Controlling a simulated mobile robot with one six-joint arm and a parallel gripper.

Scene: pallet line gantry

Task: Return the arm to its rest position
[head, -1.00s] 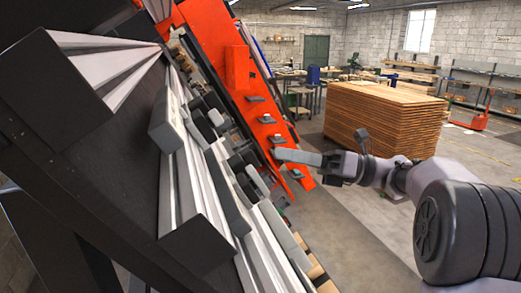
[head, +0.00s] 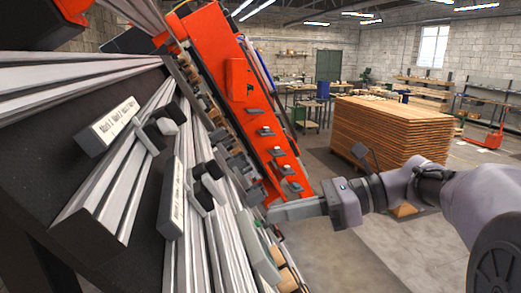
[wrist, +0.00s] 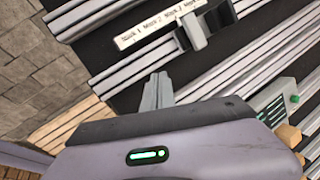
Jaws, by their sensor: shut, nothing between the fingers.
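My arm reaches in from the right in the head view. My gripper (head: 272,213) points left, in front of the lower end of the orange beam and beside the slanted silver rails (head: 205,255). In the wrist view, the narrow grey fingers of my gripper (wrist: 157,80) are together, with nothing seen between them. They show against the dark panel and rails (wrist: 100,75). I cannot tell how far the fingertips are from the rails.
Labelled blocks (head: 108,125) with dark knobs sit on the rails. The orange beam (head: 215,50) slants behind them. A brown stack of boards (head: 385,130) stands beyond my arm. Grey floor (head: 370,250) is open below it. An orange pallet truck (head: 490,138) stands far right.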

